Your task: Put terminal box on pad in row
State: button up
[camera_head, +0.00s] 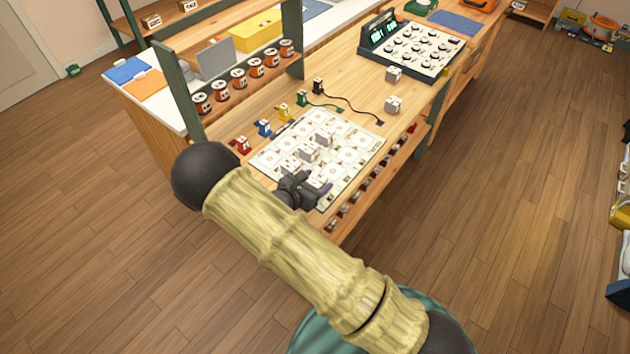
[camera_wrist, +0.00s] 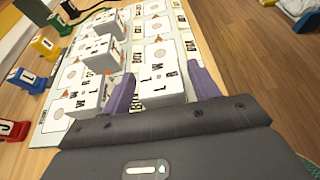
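A white terminal box (camera_wrist: 163,82) with letters on it sits on the printed pad sheet (camera_head: 356,163), between the two fingers of my gripper (camera_wrist: 161,78). A strip of printed sheet shows between the left finger and this box, so the fingers look apart from it. In the head view my gripper (camera_head: 313,188) is at the near edge of the sheet and partly covers the box. Three more boxes stand on the sheet in a line leading away: a near one (camera_wrist: 83,92), a middle one (camera_wrist: 97,50) and a far one (camera_wrist: 105,20).
Two grey-white boxes (camera_head: 393,74) (camera_head: 392,104) stand on the bench right of the sheet. Red (camera_head: 242,145), blue (camera_head: 264,128), yellow and green plug blocks line its left side. A dial panel (camera_head: 412,48) stands at the back. Orange jars fill the shelf (camera_head: 240,78).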

jog(key=shift+o, duration=0.2)
jog(key=shift+r, duration=0.25)
jog(key=b+v, duration=0.1)
jog(key=v, duration=1.1)
jog(key=shift+b, duration=0.4)
jog(key=shift+f, duration=0.15)
jog(key=shift+s, duration=0.15)
